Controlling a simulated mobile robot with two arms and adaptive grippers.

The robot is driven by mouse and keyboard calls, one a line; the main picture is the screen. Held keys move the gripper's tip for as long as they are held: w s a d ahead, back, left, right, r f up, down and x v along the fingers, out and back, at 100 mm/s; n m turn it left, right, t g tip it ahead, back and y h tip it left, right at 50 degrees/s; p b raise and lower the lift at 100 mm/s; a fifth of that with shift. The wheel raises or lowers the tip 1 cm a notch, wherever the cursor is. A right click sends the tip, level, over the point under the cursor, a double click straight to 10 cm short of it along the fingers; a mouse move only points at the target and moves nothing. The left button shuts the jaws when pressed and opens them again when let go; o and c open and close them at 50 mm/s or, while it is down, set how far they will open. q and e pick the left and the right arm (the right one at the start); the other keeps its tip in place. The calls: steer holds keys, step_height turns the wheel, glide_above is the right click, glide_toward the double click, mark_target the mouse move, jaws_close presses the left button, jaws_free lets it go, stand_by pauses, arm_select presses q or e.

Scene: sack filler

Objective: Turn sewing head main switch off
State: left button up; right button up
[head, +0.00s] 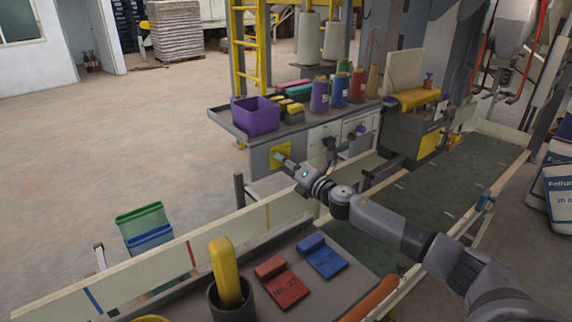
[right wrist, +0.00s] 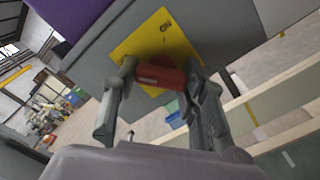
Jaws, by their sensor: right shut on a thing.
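The main switch has a yellow plate (head: 281,154) on the front side of the grey bench. A red switch handle (right wrist: 160,76) stands out from the plate. My right gripper (head: 284,162) reaches the plate, and in the right wrist view my right gripper (right wrist: 157,70) has its two fingers shut on the red handle, one on each side. In the head view the handle is hidden by the gripper. My left gripper is not in view.
A purple bin (head: 256,117) and several thread cones (head: 320,96) stand on the bench above the switch. A conveyor belt (head: 440,185) with pale side rails runs below my right arm. A near tray holds a red block (head: 283,286) and a blue block (head: 324,262).

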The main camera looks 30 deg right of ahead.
steer(key=shift+f+n, duration=0.15)
steer(key=shift+n, duration=0.55)
steer(key=o, duration=1.2)
steer(key=shift+s+d, duration=0.15)
steer(key=shift+s, duration=1.85)
steer(key=shift+s+d, duration=0.15)
steer(key=shift+s, duration=1.85)
steer(key=shift+s+d, duration=0.15)
steer(key=shift+s, duration=1.85)
